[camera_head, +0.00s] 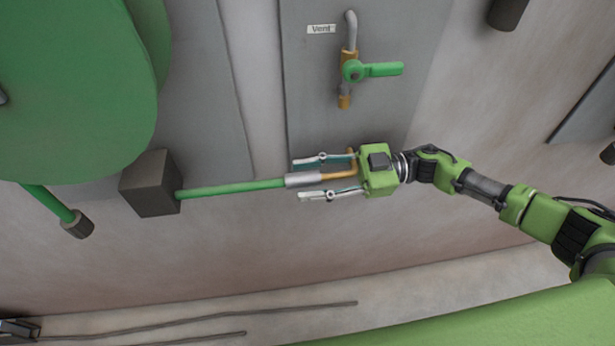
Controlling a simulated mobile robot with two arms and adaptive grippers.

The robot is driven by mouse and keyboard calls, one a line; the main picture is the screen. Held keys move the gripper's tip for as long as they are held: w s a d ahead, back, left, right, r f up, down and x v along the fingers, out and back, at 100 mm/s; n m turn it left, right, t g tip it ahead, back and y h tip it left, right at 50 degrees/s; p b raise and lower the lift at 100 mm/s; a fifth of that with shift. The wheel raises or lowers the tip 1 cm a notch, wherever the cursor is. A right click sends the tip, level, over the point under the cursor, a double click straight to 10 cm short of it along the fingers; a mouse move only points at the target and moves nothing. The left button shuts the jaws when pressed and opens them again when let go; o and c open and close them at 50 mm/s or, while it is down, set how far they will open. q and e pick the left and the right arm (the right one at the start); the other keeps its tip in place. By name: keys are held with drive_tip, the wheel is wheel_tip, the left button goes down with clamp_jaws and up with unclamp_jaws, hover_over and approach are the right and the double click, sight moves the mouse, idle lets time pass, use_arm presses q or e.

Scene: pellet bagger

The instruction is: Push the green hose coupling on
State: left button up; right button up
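A green hose (230,188) runs right from a dark grey block (150,184) and ends in a silver coupling (302,179). My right gripper (308,179) reaches in from the right, with one finger above the coupling and one below it. The fingers look open, with narrow gaps to the coupling, so it does not look clamped. My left gripper is not in view.
Above is a panel with a "Vent" label (321,29) and a green-handled valve (380,70) on a pipe. A large green rounded body (75,90) fills the upper left. Dark cables (200,320) lie along the bottom left. The space just below the gripper is clear.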

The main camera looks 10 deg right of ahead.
drive_tip(key=d, duration=1.1)
drive_tip(key=shift+d, duration=0.35)
